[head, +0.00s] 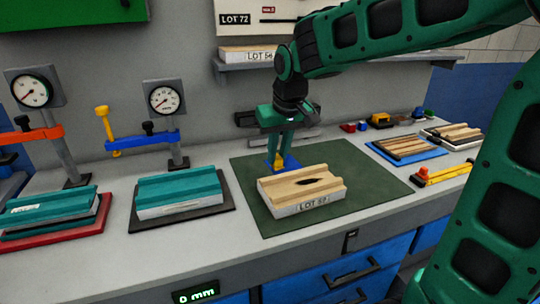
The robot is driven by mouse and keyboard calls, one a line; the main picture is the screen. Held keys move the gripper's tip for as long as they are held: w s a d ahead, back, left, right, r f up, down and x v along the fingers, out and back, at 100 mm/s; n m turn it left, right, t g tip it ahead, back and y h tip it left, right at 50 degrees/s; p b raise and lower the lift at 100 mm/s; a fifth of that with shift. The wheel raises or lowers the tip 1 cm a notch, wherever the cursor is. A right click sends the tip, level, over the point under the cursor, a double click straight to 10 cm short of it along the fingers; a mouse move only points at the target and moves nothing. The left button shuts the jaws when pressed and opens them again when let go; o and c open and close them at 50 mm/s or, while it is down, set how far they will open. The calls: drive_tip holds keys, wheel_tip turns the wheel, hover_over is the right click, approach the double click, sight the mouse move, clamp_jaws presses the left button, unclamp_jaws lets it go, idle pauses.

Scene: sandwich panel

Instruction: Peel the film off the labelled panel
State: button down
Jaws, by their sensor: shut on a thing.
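The labelled panel (302,187) lies on the green mat (352,174). Its top is ridged, wood-coloured, with a dark mark near the middle. Its pale front edge reads LOT and a number I cannot read surely. I cannot make out a film on it. My gripper (281,158) points down just behind the panel's back edge. It is shut on a small yellow piece (280,163), with a blue flat piece (292,162) beside and below it. Whether these two are joined, or touch the panel, I cannot tell.
Two teal-topped panels stand at left, one on a dark base (222,212), one on a red base (58,240), near dial gauges (165,99). Wooden pieces lie on a blue tray (437,154) at right. A yellow tool (443,174) lies nearby. A shelf (340,62) hangs behind.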

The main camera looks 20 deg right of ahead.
drive_tip(key=shift+w+d+f, duration=0.1)
drive_tip(key=shift+w+d, duration=0.25)
drive_tip(key=shift+d, duration=0.55)
drive_tip(key=shift+w+d+f, duration=0.1)
drive_tip(key=shift+w+d, duration=0.25)
drive_tip(key=shift+d, duration=0.5)
drive_tip(key=w+d+r, duration=0.1)
drive_tip(key=d+r, duration=0.2)
drive_tip(key=d, duration=1)
drive_tip(key=shift+r, duration=0.2)
drive_tip(key=shift+d, duration=0.1)
idle(0.4)
drive_tip(key=d+r, duration=0.4)
drive_tip(key=d, duration=1)
drive_tip(key=shift+w, duration=0.4)
idle(0.9)
drive_tip(key=shift+d, duration=0.15)
drive_tip(key=d+r, duration=0.5)
drive_tip(key=d, duration=0.4)
drive_tip(key=shift+w+d, duration=0.2)
drive_tip(key=shift+d, duration=0.05)
idle(0.9)
